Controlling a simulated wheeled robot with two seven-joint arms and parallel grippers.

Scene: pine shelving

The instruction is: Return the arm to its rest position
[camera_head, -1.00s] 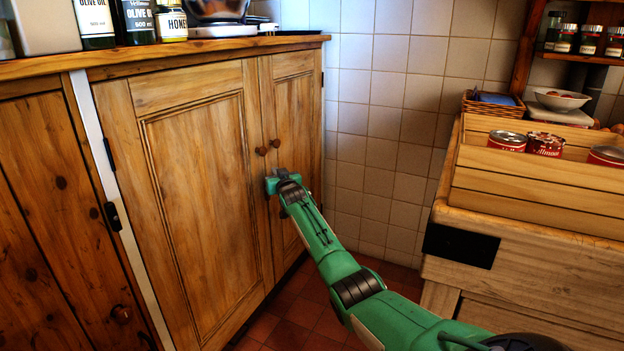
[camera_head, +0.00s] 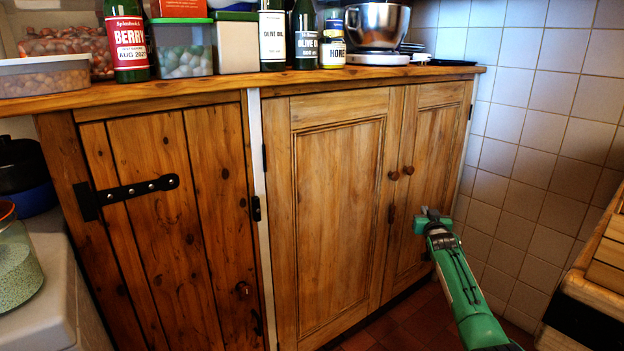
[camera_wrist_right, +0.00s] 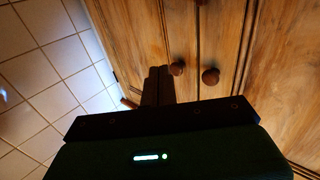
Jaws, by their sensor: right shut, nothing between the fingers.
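My right arm comes in from the lower right of the head view. Its green gripper (camera_head: 424,218) is in front of the right door (camera_head: 432,130) of a pine cabinet, below and right of the two round wooden knobs (camera_head: 400,172). In the right wrist view the dark fingers (camera_wrist_right: 157,84) are together with nothing between them. The knobs (camera_wrist_right: 193,72) show just beyond and to the right of the fingers, apart from them. Both pine doors look shut. My left gripper is not in view.
The counter (camera_head: 190,88) above holds bottles, a honey jar (camera_head: 333,50), tubs and a mixer bowl (camera_head: 377,25). A tiled wall (camera_head: 540,130) is right of the cabinet. A wooden unit (camera_head: 590,290) stands at the lower right. Red floor shows between them.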

